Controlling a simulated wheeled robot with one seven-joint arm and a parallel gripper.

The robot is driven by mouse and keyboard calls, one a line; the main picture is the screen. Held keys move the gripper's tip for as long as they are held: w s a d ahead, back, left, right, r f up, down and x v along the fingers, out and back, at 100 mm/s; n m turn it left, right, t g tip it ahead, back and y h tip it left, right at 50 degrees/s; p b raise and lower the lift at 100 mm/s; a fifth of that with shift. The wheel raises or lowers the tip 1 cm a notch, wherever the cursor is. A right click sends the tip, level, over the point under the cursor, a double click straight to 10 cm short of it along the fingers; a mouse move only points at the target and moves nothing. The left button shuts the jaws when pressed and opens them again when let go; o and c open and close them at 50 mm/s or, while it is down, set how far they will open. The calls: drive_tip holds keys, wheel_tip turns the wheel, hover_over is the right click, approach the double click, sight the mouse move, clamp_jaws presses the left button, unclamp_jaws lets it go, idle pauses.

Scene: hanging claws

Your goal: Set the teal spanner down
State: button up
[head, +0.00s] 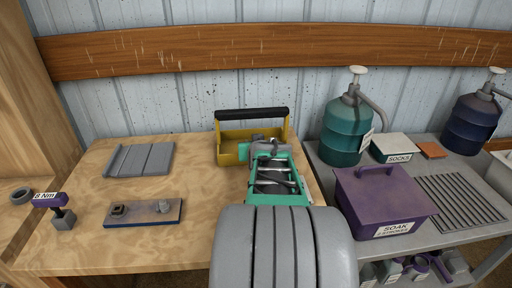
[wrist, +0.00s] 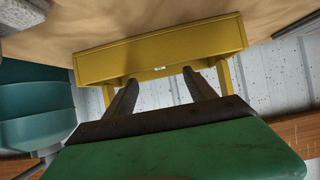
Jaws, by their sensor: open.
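My gripper (wrist: 160,78) is open in the wrist view, its two dark fingers apart with nothing visible between them. The fingers point at the yellow toolbox (wrist: 160,58), which looks upside down there. In the head view the yellow toolbox (head: 232,155) stands at the back right of the wooden bench, with its black handle (head: 250,113) raised. My arm covers its right part, and my gripper's fingers are mostly hidden there. I cannot make out a teal spanner in either view. The toolbox's contents are not clearly visible.
On the wooden bench (head: 90,245) are a grey ribbed plate (head: 140,160), a board with small parts (head: 143,213) and a purple-topped tool (head: 57,208).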

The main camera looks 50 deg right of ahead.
drive_tip(key=v, duration=0.5)
drive_tip(key=shift+s, duration=0.1)
